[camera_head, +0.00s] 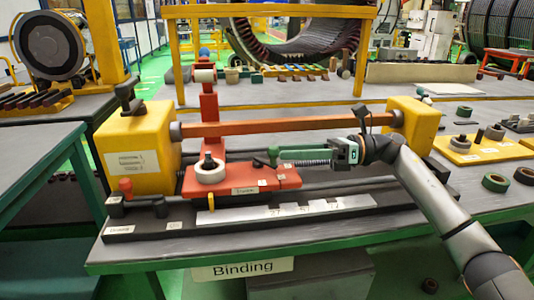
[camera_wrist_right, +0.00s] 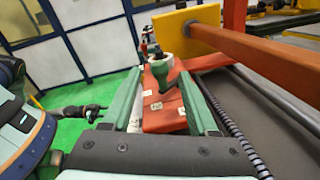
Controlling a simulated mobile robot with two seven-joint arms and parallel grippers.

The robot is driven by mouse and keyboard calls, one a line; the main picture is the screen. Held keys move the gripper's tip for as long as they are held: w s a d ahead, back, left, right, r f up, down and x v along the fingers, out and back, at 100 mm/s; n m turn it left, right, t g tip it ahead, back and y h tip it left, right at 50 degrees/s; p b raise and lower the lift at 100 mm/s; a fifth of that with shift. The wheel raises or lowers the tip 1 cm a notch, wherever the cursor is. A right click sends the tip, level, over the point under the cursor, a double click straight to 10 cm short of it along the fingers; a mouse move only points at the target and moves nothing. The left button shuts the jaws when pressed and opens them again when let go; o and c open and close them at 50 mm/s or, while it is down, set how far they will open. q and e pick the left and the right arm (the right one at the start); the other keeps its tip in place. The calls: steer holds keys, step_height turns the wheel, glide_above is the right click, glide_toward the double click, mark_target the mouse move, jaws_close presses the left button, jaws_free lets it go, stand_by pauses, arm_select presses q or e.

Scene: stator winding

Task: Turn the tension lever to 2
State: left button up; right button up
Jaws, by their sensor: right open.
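The dark green tension lever (camera_wrist_right: 170,78) stands up from the red carriage (camera_head: 243,181) of the winding machine. In the right wrist view it shows between the two green fingers of my right gripper (camera_wrist_right: 160,110), with a visible gap on either side. The lever's dark knob (camera_head: 273,154) also shows in the head view, at the left end of the open right gripper (camera_head: 300,156). Small white labels (camera_wrist_right: 156,106) lie on the red carriage (camera_wrist_right: 162,120) near the lever; I cannot read their numbers. My left gripper is not in the head view.
A white tape roll (camera_head: 209,171) sits on the carriage's left part. An orange bar (camera_head: 280,127) runs behind, between two yellow blocks (camera_head: 137,147) (camera_head: 415,122). A ruler strip (camera_head: 285,209) lies in front. A yellow plate with parts (camera_head: 478,153) lies at the right.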

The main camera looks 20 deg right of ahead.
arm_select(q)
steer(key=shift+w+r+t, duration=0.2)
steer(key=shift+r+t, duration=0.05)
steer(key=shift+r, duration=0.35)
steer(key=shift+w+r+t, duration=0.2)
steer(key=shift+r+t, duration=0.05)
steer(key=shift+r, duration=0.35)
arm_select(e)
steer(key=v, duration=0.5)
steer(key=shift+s+d, duration=0.1)
steer(key=shift+d, duration=0.1)
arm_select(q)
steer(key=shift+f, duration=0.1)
